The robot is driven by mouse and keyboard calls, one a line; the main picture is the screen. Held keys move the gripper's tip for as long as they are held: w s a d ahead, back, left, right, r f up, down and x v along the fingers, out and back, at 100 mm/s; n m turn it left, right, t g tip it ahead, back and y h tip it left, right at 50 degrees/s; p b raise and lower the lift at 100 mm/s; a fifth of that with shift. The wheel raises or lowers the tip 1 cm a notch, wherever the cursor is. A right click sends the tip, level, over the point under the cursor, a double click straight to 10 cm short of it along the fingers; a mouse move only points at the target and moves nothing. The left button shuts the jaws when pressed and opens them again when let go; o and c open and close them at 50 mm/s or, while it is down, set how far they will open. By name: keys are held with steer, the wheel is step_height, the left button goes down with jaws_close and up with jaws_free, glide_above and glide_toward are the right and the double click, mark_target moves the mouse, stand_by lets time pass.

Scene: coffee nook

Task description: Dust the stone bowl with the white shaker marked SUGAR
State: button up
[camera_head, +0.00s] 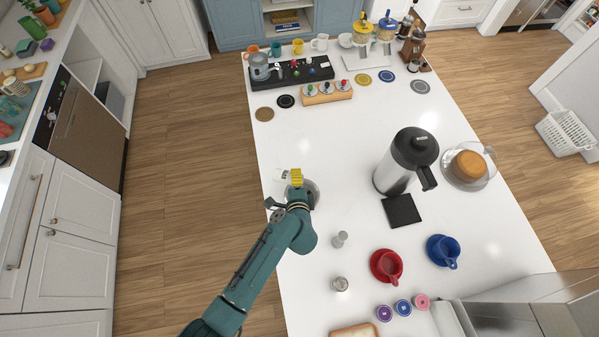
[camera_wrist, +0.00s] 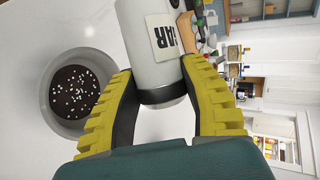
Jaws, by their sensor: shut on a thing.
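The white shaker (camera_wrist: 150,45) is held between the yellow fingers of my gripper (camera_wrist: 165,105). In the head view the shaker (camera_head: 281,174) sticks out left of my gripper (camera_head: 296,178). The grey stone bowl (camera_wrist: 50,106) holds dark contents with scattered white specks. In the head view the bowl (camera_head: 314,190) is partly hidden by my arm.
A steel and black jug (camera_head: 395,172) stands right of the bowl, by a dark square mat (camera_head: 401,210). Small steel shakers (camera_head: 340,239), a red cup (camera_head: 390,266) and a blue cup (camera_head: 446,252) stand nearer. The counter (camera_head: 320,140) beyond the bowl is clear.

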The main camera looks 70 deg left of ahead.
steer(key=f+m+y+b, duration=0.1)
steer(key=b, duration=0.1)
steer(key=m+g+y+b, duration=0.1)
steer(key=b, duration=0.2)
steer(key=shift+w+d+f, duration=0.15)
steer(key=shift+d+f, duration=0.05)
steer(key=shift+f, duration=0.2)
steer(key=shift+m+g+y+b, duration=0.4)
steer(key=shift+m+g+b, duration=0.15)
steer(key=shift+b, duration=0.25)
steer(key=shift+r, duration=0.1)
